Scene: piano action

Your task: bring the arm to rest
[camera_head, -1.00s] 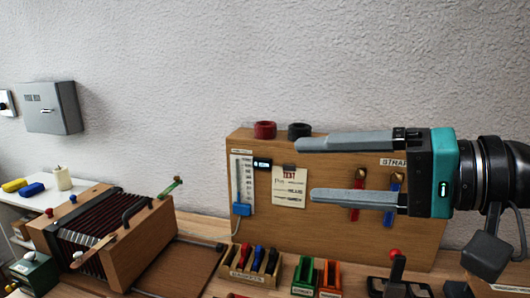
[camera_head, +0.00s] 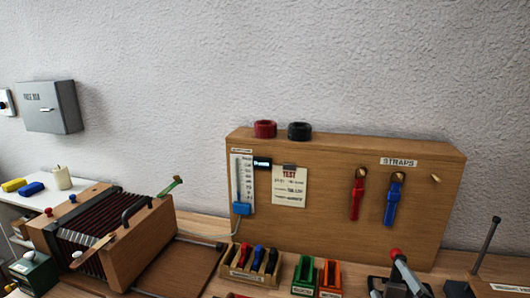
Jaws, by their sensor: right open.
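I cannot tell from this view whether the finger touches anything. My left gripper is not in view.
The board carries a red strap (camera_head: 357,198), a blue strap (camera_head: 393,203) and two rings on top. A bellows box (camera_head: 105,230) stands at left. Small holders (camera_head: 252,273) line the front, and a dark upright rod (camera_head: 486,245) stands at right. The wall space above is clear.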

